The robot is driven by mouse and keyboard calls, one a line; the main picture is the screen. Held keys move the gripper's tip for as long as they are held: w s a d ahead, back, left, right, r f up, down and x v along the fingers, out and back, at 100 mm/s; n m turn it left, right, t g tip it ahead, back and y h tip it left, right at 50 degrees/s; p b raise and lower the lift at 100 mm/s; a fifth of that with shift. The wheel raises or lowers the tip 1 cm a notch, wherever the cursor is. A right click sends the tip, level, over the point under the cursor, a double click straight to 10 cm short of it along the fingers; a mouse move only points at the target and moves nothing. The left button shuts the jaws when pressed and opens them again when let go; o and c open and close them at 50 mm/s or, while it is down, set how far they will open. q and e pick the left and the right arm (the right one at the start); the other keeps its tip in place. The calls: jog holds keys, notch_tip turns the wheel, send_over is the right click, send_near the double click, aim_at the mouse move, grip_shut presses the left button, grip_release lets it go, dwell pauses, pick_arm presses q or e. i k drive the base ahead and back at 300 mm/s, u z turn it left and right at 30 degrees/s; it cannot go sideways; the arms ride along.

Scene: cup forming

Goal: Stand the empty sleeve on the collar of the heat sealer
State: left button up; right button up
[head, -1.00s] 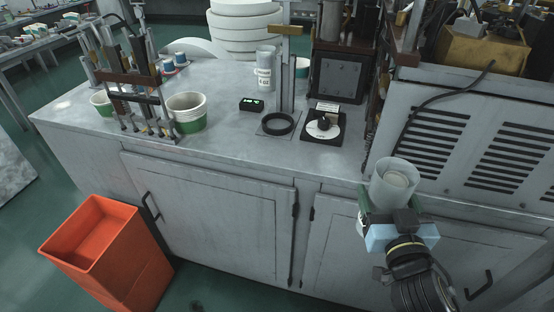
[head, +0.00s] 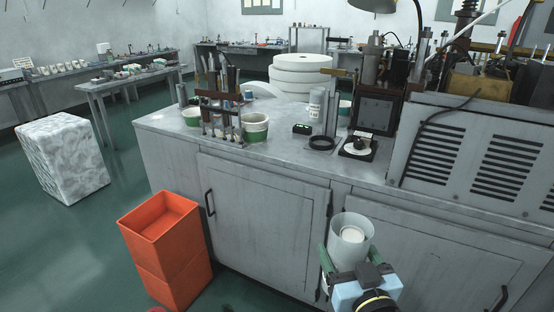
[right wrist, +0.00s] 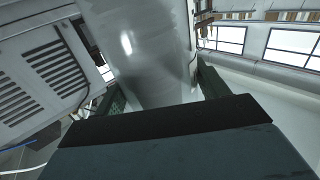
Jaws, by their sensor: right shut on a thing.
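My right gripper (head: 350,264) is shut on a pale, open-topped sleeve (head: 341,248), held roughly upright in front of the counter's cabinet doors and apart from the counter. A pale round shape shows inside its mouth; I cannot tell what it is. In the right wrist view the sleeve (right wrist: 150,55) stands between the two dark fingers. A black ring (head: 321,149), which looks like the collar, lies on the counter at the foot of an upright post. The dark machine with a square panel (head: 375,113) behind may be the heat sealer. My left gripper is out of view.
A black block with a white disc (head: 351,150) sits right of the ring. A louvred housing (head: 480,150) bounds the right. An orange bin (head: 165,250) stands on the floor.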

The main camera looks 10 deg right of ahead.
aim_at(321, 144)
jog(key=z, duration=0.15)
jog(key=k, duration=0.25)
jog(key=u, duration=1.1)
jog(key=i, duration=1.35)
jog(key=z, duration=0.55)
jog(key=i, duration=0.75)
jog(key=z, duration=0.8)
